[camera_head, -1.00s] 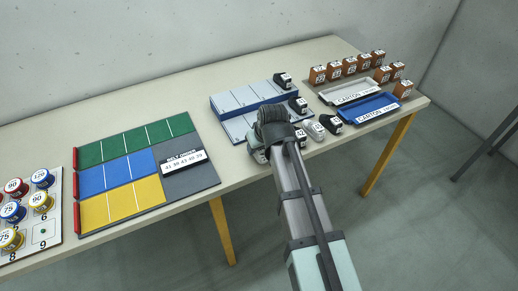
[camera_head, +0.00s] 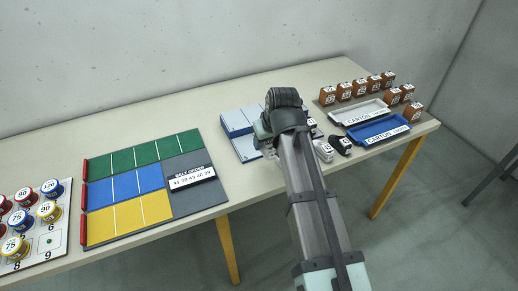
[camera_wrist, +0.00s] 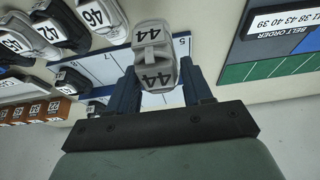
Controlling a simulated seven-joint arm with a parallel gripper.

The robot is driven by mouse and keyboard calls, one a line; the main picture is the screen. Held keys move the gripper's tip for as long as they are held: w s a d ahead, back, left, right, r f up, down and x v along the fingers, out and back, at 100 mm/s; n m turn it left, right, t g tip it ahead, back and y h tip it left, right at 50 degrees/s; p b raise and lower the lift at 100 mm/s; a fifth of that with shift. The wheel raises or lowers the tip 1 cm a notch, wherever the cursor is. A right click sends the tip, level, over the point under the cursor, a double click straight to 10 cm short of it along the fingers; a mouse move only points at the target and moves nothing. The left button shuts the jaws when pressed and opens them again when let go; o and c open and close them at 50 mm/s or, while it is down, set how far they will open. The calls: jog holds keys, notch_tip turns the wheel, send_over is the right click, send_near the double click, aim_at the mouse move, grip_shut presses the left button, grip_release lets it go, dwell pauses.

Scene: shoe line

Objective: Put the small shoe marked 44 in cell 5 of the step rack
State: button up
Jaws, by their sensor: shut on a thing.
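A grey shoe (camera_wrist: 152,60) marked 44 is held between the fingers of my gripper (camera_wrist: 160,85) in the wrist view. It is above the step rack (camera_wrist: 112,62), a white panel with blue edges and printed cell numbers. A numeral that looks like 5 (camera_wrist: 183,42) shows just right of the shoe. In the head view the step rack (camera_head: 236,121) is partly covered by my arm. My gripper (camera_head: 266,146) is mostly hidden there, and the held shoe cannot be made out.
In the wrist view, shoes marked 46 (camera_wrist: 98,16) and 42 (camera_wrist: 50,33) stand beside the rack. In the head view, a grey shoe (camera_head: 323,151) and a black shoe (camera_head: 341,145) stand right of my arm. Carton trays (camera_head: 377,130) and brown blocks (camera_head: 344,92) lie farther right. A coloured board (camera_head: 186,204) lies left.

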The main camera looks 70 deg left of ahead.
jog(key=s+a+r, duration=0.1)
jog(key=a+r, duration=0.1)
jog(key=a, duration=0.9)
jog(key=f, duration=0.5)
jog(key=shift+s+a+f, duration=0.15)
jog(key=shift+a+f, duration=0.15)
jog(key=shift+f, duration=2.35)
jog(key=shift+f, duration=0.1)
jog(key=o, duration=1)
jog(key=shift+o, duration=0.2)
jog(key=v, duration=1.2)
